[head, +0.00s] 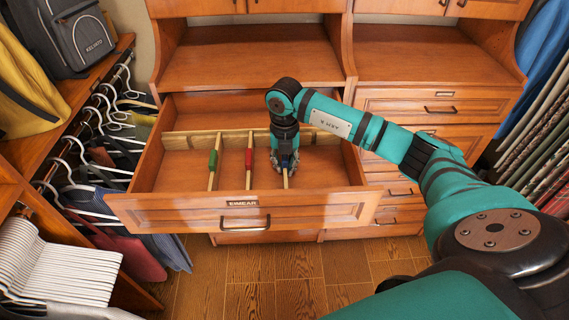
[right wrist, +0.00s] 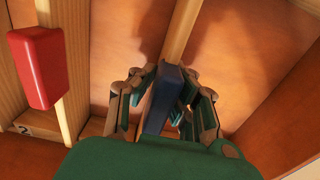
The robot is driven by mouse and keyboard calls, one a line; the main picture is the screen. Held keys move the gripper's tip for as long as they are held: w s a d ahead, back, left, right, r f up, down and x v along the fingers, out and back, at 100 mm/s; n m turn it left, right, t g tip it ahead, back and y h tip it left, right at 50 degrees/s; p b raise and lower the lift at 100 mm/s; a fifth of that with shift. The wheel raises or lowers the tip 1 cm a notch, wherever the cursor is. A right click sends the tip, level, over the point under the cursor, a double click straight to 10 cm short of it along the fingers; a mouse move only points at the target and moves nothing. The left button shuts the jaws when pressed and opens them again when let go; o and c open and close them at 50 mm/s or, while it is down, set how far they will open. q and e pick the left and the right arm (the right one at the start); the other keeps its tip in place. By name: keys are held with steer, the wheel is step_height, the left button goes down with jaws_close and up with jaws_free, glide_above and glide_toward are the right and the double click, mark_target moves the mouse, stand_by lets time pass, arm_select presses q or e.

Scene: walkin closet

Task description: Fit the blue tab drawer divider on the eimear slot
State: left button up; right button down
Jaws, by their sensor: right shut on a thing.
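The open wooden drawer (head: 160,211) carries a label plate (head: 242,203) reading EIMEAR. My right gripper (head: 284,168) is inside it, pointing down, shut on the blue tab drawer divider. The divider's dark blue tab (right wrist: 160,100) sits between the fingers in the right wrist view, with its pale wooden strip (right wrist: 182,30) running away from it. In the head view the strip's near end (head: 286,182) shows below the fingers. The gripper hides the divider's far end and whether it is seated in a slot. My left gripper is not in view.
A green tab divider (head: 213,161) and a red tab divider (head: 249,157) stand left of my gripper in the drawer. A pale slotted rail (head: 190,142) spans the drawer's back. The right wrist view shows a number 2 (right wrist: 23,129). Hanging clothes (head: 100,170) crowd the left.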

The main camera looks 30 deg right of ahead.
steer(key=c, duration=1.3)
jaws_free()
step_height(320, 180, up, 12)
steer(key=shift+r, duration=0.1)
